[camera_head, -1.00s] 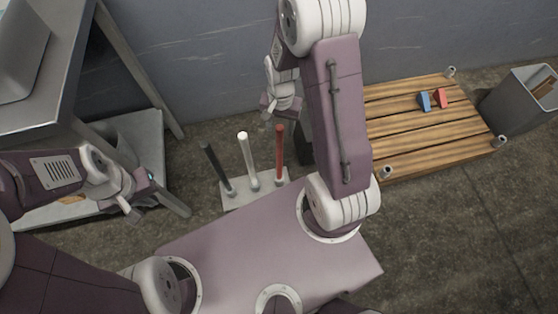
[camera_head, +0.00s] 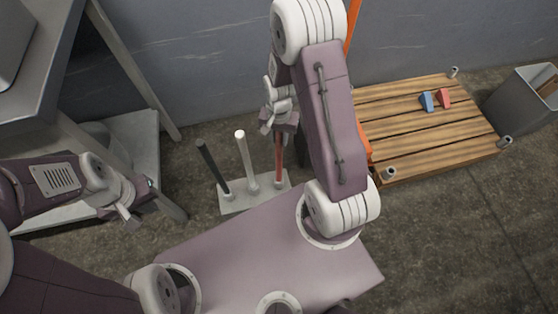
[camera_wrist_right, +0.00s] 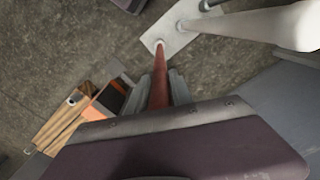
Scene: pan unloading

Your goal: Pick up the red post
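The red post (camera_head: 279,165) stands upright at the right end of a pale base plate (camera_head: 240,203), beside a white post (camera_head: 245,160) and a dark post (camera_head: 213,165). My right gripper (camera_head: 279,127) is at the red post's upper part and hides its top in the head view. In the right wrist view the red post (camera_wrist_right: 159,82) runs between the two grey fingers (camera_wrist_right: 160,93), close to both. Whether they press on it I cannot tell. My left gripper (camera_head: 131,217) is low at the left, away from the posts; its opening is too small to judge.
An orange upright (camera_head: 352,25) shows behind my right arm. A metal table (camera_head: 45,95) stands left.

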